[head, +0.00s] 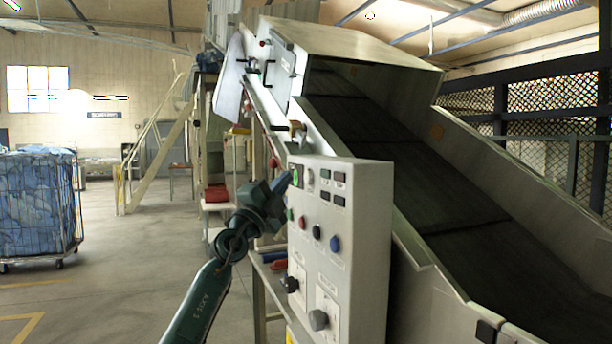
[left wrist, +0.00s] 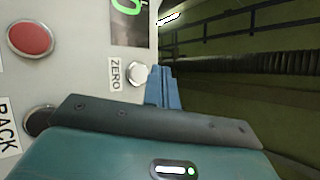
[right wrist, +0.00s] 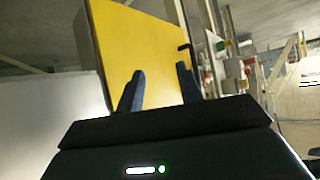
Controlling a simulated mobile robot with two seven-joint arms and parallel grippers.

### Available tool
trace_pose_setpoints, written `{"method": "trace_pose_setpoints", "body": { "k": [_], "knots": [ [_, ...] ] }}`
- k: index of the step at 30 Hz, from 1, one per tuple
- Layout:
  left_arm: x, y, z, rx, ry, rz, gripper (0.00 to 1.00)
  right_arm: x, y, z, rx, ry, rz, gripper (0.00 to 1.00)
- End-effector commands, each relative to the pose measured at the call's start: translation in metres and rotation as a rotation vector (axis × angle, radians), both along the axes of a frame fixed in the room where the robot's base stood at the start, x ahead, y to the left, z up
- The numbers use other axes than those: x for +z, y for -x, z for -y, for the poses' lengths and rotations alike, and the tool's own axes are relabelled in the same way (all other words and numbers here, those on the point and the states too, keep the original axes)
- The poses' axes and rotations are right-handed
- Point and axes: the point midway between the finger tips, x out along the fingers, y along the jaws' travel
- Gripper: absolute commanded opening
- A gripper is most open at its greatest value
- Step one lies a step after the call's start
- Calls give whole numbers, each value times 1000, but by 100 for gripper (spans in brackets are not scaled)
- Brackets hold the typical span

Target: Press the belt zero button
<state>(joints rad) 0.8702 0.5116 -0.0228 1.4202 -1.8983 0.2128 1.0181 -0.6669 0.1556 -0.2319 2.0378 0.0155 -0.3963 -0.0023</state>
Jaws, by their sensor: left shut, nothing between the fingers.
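The zero button, a round pale button (left wrist: 137,75) beside a "ZERO" label, shows in the left wrist view on the pale control panel (left wrist: 75,80). My left gripper (left wrist: 162,76) is shut and empty, its blue fingertips just right of the button in that view. I cannot tell whether they touch it. In the head view, my left gripper (head: 286,180) is at the upper left edge of the control panel (head: 365,240), by the green display (head: 296,173). My right gripper (right wrist: 160,90) is open and empty in the right wrist view, with a yellow panel (right wrist: 150,50) beyond it.
The panel has several other buttons, including a red one (left wrist: 31,38) and a dark one (left wrist: 38,120), close by. A dark inclined conveyor belt (head: 400,150) runs behind the panel. A wire cart of blue bags (head: 38,205) stands at left. Floor between is clear.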

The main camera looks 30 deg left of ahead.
Motion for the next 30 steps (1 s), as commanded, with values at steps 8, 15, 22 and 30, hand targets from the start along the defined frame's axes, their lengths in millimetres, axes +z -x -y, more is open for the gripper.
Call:
{"method": "trace_pose_setpoints", "body": {
  "k": [8, 15, 22, 30],
  "knots": [
    [1, 21, -18, 1, -2, -2, 0, 11, -1, 0, 0, -1, 3, 36],
    [0, 26, -21, 0, -2, -1, 0, 12, -1, 0, 0, 0, 3, 36],
    [0, 26, -21, 0, -2, -1, 0, 12, -1, 0, 0, 0, 4, 36],
    [0, 26, -21, 0, -1, 0, 0, 12, -1, 0, 0, 0, 4, 36]
  ]
}}
